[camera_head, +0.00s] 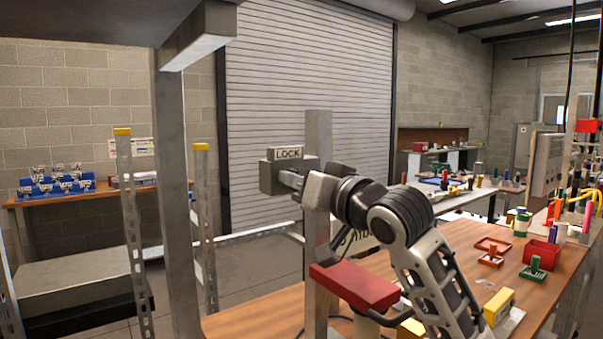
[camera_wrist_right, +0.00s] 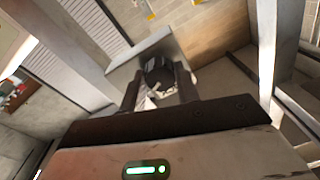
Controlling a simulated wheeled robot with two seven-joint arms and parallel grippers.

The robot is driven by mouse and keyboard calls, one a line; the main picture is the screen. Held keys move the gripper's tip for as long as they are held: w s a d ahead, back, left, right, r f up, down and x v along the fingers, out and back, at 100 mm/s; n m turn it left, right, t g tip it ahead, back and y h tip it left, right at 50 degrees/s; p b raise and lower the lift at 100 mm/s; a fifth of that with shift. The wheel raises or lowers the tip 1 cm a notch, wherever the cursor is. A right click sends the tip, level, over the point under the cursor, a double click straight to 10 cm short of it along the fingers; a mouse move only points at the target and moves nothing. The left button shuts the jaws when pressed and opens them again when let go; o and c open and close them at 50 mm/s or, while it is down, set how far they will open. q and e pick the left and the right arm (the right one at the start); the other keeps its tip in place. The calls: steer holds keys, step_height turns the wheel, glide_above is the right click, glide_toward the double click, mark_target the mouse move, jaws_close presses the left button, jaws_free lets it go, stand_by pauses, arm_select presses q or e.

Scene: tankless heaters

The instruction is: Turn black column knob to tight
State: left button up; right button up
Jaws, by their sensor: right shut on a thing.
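A grey metal box (camera_head: 268,178) with a LOCK label (camera_head: 289,153) is fixed on an upright grey column (camera_head: 318,130) in the head view. My right gripper (camera_head: 287,181) reaches to the box from the right, its fingers at the front of the box. In the right wrist view a round black knob (camera_wrist_right: 158,70) sits on the face of the box (camera_wrist_right: 145,45). The fingers of my right gripper (camera_wrist_right: 159,88) are on both sides of the knob, shut on it. In the head view the gripper hides the knob. My left gripper is not in view.
A wooden workbench (camera_head: 262,312) stands below the column. A red block-shaped object (camera_head: 355,288) lies close beside the column, under my right arm. Red trays (camera_head: 540,255) and several small tools are farther right. A metal frame post (camera_head: 178,200) stands left of the column.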

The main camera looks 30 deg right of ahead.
steer(key=m+h+p, duration=0.1)
steer(key=m, duration=0.9)
steer(key=shift+a+m, duration=0.1)
steer(key=shift+m, duration=0.3)
steer(key=shift+f, duration=0.1)
steer(key=o, duration=1)
steer(key=shift+c, duration=0.2)
